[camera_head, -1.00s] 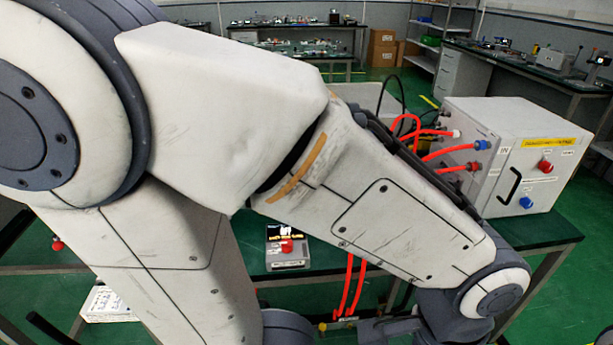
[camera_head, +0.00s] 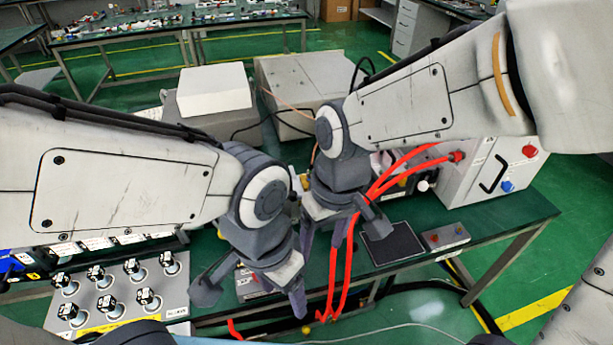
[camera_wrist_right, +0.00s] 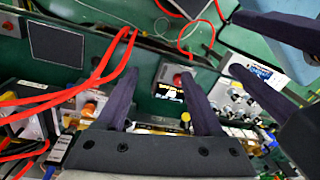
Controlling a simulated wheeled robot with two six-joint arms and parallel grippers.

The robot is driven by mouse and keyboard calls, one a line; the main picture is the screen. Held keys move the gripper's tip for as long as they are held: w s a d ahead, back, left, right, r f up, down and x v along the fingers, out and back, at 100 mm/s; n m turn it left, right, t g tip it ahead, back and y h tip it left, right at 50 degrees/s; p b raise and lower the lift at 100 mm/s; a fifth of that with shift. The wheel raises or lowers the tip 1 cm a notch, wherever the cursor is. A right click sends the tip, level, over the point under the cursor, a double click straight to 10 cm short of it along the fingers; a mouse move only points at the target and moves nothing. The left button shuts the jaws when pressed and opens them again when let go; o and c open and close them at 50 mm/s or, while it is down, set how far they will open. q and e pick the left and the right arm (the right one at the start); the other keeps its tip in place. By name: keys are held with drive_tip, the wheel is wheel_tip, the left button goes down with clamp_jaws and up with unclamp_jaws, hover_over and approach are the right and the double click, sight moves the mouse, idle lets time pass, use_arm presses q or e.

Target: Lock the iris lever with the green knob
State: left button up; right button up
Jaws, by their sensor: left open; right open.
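I cannot make out an iris lever or a green knob in either view. My left gripper (camera_head: 252,298) is open and empty at the table's front edge, right of the knob panel. Its spread fingers also show at the upper right of the right wrist view (camera_wrist_right: 236,43). My right gripper (camera_head: 345,236) is open, pointing down near the red hoses, and its fingers frame the lower middle of the right wrist view (camera_wrist_right: 158,82). A small yellow knob (camera_wrist_right: 185,117) shows beside its right finger. The arms and grippers hide part of the table middle.
Red hoses (camera_head: 349,260) hang over the table's front edge beside my right gripper. A panel of several black knobs (camera_head: 103,282) lies at left. A dark pad (camera_head: 392,244), a small red-button box (camera_head: 445,236) and a white generator box (camera_head: 505,165) stand at right.

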drive_tip(key=w+d+f+m+p, duration=0.2)
drive_tip(key=w+p, duration=0.7)
drive_tip(key=w, duration=1.5)
drive_tip(key=shift+g+y, duration=0.3)
drive_tip(key=shift+y, duration=0.1)
drive_tip(key=a+f+p, duration=0.1)
drive_tip(key=f, duration=0.2)
drive_tip(key=f+p, duration=0.1)
drive_tip(key=f, duration=0.2)
drive_tip(key=a+f+p, duration=0.1)
drive_tip(key=f, duration=0.2)
drive_tip(key=shift+s+a+f, duration=0.3)
drive_tip(key=shift+s+f, duration=0.1)
use_arm(q)
wheel_tip(320, 180, up, 14)
use_arm(e)
drive_tip(key=shift+a+f, duration=0.1)
drive_tip(key=shift+f, duration=0.5)
